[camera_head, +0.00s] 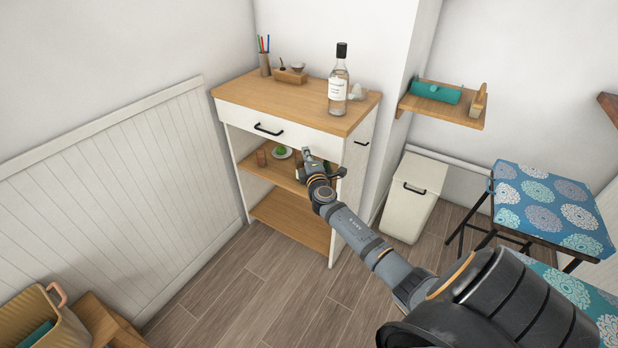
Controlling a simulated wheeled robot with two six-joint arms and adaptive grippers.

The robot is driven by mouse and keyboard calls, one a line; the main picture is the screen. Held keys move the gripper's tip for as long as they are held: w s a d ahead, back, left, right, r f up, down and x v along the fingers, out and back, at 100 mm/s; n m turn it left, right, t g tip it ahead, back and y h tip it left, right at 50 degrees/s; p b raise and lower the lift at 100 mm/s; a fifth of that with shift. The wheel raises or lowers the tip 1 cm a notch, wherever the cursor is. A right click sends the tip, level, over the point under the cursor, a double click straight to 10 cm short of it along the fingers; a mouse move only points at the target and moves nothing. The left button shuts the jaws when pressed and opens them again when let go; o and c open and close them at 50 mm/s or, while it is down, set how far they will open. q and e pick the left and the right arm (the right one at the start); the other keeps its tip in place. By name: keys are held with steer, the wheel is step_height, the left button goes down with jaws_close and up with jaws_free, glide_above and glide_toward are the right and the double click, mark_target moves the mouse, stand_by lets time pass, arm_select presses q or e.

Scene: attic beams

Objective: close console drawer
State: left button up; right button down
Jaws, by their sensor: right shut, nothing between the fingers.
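The console (233,173) is a white cabinet with a wooden top (295,101) and open wooden shelves, against the back wall. Its drawer (290,133) is white with a black bar handle (268,130). The drawer front looks nearly level with the cabinet body; I cannot tell whether a small gap is left. My right gripper (306,156) is shut and empty, just below the right part of the drawer front and before the upper shelf. I cannot tell whether it touches anything. My left gripper is out of view.
A bottle (339,85), a pencil cup (265,64) and a small caddy (290,75) stand on top. A white bin (412,200) and patterned stool (550,205) stand right; a basket (40,325) sits lower left. Floor before the console is clear.

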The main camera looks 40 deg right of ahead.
steer(key=v, duration=1)
steer(key=shift+w+a, duration=0.1)
steer(key=s+f+m+g+y+p, duration=0.1)
steer(key=s+f+m+g+p, duration=0.15)
steer(key=s+f, duration=0.45)
steer(key=s+f+m+g+y+p, duration=0.1)
steer(key=s+f+g+p, duration=0.15)
steer(key=f, duration=0.85)
steer(key=s+f+m+g+y+p, duration=0.1)
steer(key=s+f+m+g+p, duration=0.3)
steer(key=f, duration=0.6)
arm_select(q)
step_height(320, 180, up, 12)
steer(key=p, duration=0.3)
arm_select(e)
steer(key=s+a+f+m+g+y, duration=0.1)
steer(key=s+a+f, duration=0.3)
steer(key=s, duration=0.6)
steer(key=s+a+f+m+g+y, duration=0.1)
steer(key=s+a+f, duration=0.4)
steer(key=s, duration=0.6)
steer(key=s+a+f+m+g+y, duration=0.1)
steer(key=s+a+f+m+g, duration=0.2)
steer(key=s, duration=0.8)
steer(key=shift+s+a+f+g+y, duration=0.2)
steer(key=shift+a+f+g+y, duration=0.2)
steer(key=shift+a+f+g, duration=0.55)
